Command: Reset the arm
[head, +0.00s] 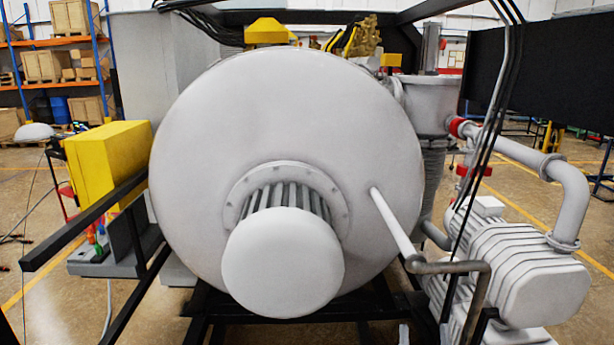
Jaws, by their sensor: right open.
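The vacuum furnace (290,120) fills the middle of the head view, with its large round pale-grey end facing me. A rounded grey motor housing (283,262) sticks out from the lower middle of that end, with a ribbed neck behind it. I cannot make out either gripper or either arm in the head view.
A grey ribbed pump (520,270) and a thick bent pipe (572,200) stand close on the right. A yellow box (108,160) and a black frame bar (84,220) are on the left. Shelves with wooden crates (44,66) stand behind. Open floor shows at far left.

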